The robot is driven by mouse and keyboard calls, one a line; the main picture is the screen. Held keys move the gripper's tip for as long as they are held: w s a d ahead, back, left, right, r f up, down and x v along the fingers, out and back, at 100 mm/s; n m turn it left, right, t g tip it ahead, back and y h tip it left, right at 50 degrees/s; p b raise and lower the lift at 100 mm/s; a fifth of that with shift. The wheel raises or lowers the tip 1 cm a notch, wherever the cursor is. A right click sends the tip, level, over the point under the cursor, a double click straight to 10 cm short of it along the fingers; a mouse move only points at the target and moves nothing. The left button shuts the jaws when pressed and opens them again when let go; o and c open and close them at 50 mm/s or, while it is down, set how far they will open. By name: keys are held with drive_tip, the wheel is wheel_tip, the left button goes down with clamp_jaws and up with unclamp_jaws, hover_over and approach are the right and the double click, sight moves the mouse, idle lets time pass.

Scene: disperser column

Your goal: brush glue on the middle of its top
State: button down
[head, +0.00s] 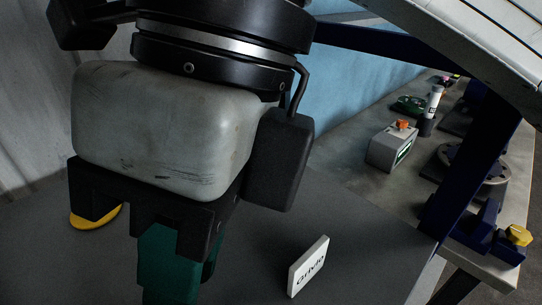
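My gripper (178,262) fills the left of the head view, pointing down, with a scuffed light-grey body and black finger mounts. A dark green stepped part hangs below the mounts and runs out of the bottom edge. I cannot tell whether it is the fingers or a held thing, so open or shut does not show. A small white block with black lettering (309,265) stands on the dark grey surface, right of my gripper and apart from it. I cannot make out a brush or glue.
A yellow rounded thing (96,217) is partly hidden behind my gripper. The bench at right (345,178) holds a grey box with an orange top (392,148), a white-and-black cylinder (432,108), a green thing (408,105) and a round flanged part (478,166). A yellow knob (518,235) sits at its corner.

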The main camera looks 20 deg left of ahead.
drive_tip(key=shift+s+d, duration=0.15)
drive_tip(key=shift+d, duration=0.25)
drive_tip(key=s+a+b, duration=0.1)
drive_tip(key=s+a, duration=0.2)
drive_tip(key=s, duration=0.4)
drive_tip(key=shift+w+d+f, duration=0.1)
drive_tip(key=shift+w+d, duration=0.4)
drive_tip(key=shift+w, duration=0.65)
drive_tip(key=shift+w+d, duration=0.5)
drive_tip(key=shift+w, duration=0.7)
drive_tip(key=shift+w+d+f, duration=0.1)
drive_tip(key=shift+w+d, duration=0.4)
drive_tip(key=shift+w, duration=0.65)
drive_tip(key=shift+r+p, duration=2.4)
drive_tip(key=shift+r, duration=0.7)
